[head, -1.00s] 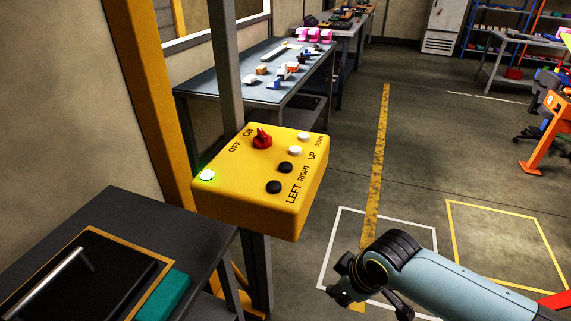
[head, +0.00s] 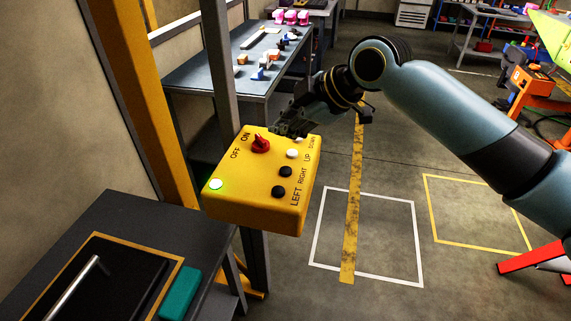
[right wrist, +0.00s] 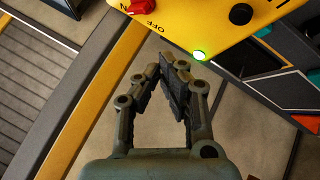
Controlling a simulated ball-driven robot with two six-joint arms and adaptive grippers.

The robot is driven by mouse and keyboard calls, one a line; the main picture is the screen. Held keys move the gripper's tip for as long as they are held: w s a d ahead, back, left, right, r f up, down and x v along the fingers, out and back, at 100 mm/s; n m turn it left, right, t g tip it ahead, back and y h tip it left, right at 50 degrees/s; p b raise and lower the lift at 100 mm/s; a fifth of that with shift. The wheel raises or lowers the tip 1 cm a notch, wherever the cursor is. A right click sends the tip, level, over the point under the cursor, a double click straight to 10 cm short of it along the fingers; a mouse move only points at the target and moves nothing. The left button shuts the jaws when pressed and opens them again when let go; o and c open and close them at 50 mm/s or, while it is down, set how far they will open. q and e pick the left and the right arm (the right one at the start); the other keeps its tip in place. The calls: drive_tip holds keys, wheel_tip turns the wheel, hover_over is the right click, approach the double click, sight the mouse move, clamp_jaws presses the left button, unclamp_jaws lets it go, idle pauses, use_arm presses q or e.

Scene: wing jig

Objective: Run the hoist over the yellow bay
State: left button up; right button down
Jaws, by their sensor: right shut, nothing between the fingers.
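The yellow control box (head: 250,208) hangs at the centre left of the head view. It has a red switch (head: 261,144) by the OFF and ON labels, a lit green lamp (head: 216,184), two white buttons and two black buttons labelled LEFT (head: 278,191) and RIGHT (head: 286,171). My right gripper (head: 283,131) is shut and empty, at the box's far edge near the red switch and the white buttons. In the right wrist view its fingers (right wrist: 170,62) show below the box (right wrist: 205,18). The yellow floor bay (head: 478,243) lies at the right. The hoist is not clearly seen.
A white floor square (head: 415,240) lies left of the yellow bay. A dark bench (head: 120,215) stands at lower left, and a workbench (head: 205,80) with small parts stands behind the box. A red leg (head: 530,257) is at the right edge.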

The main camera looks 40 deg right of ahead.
use_arm(q)
drive_tip(key=shift+w+a+r, duration=0.1)
drive_tip(key=shift+w+a, duration=0.05)
drive_tip(key=shift+a, duration=0.2)
use_arm(e)
drive_tip(key=shift+w+d+r, duration=0.2)
drive_tip(key=shift+w+r, duration=0.1)
drive_tip(key=shift+r, duration=0.1)
drive_tip(key=shift+a, duration=0.1)
drive_tip(key=b, duration=0.7)
hover_over(284, 171)
wheel_tip(284, 171, down, 8)
drive_tip(key=shift+f, duration=0.15)
use_arm(q)
wheel_tip(284, 171, down, 7)
use_arm(e)
drive_tip(key=shift+f, duration=0.3)
use_arm(q)
drive_tip(key=shift+a, duration=0.1)
use_arm(e)
drive_tip(key=shift+f, duration=0.4)
